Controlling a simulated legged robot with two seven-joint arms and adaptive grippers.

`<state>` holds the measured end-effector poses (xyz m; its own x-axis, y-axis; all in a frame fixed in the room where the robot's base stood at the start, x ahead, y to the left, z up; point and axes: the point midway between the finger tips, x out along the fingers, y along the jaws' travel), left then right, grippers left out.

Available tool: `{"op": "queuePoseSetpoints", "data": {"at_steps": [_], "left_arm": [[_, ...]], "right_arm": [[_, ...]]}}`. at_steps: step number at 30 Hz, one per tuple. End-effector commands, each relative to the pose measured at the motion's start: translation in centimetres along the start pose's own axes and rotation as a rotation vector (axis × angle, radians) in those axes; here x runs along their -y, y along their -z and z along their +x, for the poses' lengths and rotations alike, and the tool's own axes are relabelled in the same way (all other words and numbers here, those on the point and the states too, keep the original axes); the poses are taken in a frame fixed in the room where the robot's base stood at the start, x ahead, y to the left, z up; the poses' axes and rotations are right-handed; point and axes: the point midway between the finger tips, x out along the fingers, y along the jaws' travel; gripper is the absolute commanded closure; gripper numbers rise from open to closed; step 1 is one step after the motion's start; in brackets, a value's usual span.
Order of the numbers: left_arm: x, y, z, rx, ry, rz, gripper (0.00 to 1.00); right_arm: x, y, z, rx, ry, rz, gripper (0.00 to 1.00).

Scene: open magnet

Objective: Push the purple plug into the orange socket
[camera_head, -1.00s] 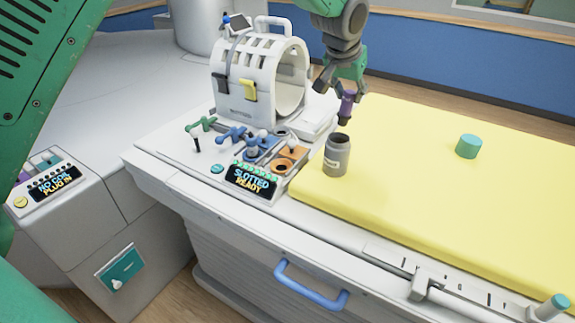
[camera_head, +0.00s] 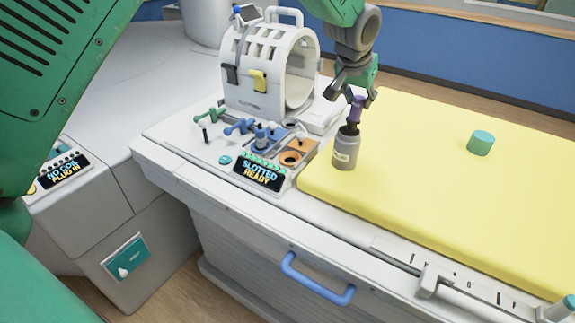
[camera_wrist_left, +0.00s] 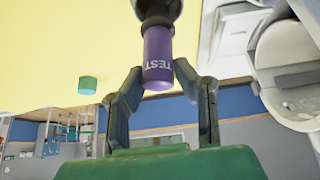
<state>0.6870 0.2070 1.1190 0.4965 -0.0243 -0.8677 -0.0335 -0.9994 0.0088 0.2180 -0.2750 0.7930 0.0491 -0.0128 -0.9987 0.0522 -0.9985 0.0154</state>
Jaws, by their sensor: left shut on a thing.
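The purple plug (camera_head: 356,108), with a black lower end, stands upright over the grey canister (camera_head: 346,152). Its black end is at the canister's mouth; how deep it sits I cannot tell. My left gripper (camera_head: 352,98) is shut on the plug's upper part. In the left wrist view the plug (camera_wrist_left: 158,58), marked TEST, is between the fingertips (camera_wrist_left: 160,72). The orange socket (camera_head: 302,149) is on the panel left of the canister, with a dark round hole. My right gripper is not in view.
The panel has blue and green handles (camera_head: 240,127) and a display (camera_head: 259,172) reading "SLOTTED READY". A white ring-shaped device (camera_head: 262,92) stands behind it. A teal cylinder (camera_head: 481,143) is on the yellow mat (camera_head: 430,185), otherwise largely clear.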

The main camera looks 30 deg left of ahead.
Motion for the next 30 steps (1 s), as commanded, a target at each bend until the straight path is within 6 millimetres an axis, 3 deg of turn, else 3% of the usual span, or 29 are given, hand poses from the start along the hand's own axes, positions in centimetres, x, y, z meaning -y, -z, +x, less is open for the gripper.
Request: {"op": "queuePoseSetpoints", "data": {"at_steps": [5,18,30], "left_arm": [[0.5,-0.2,-0.3,0.000,0.003,0.001,1.00],[5.2,-1.9,-1.2,0.001,-0.003,-0.004,1.00],[8.2,-3.3,-2.1,0.000,0.002,0.002,1.00]], "right_arm": [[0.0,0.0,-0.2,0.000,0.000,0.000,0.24],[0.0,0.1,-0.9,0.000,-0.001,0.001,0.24],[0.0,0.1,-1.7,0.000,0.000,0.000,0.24]]}}
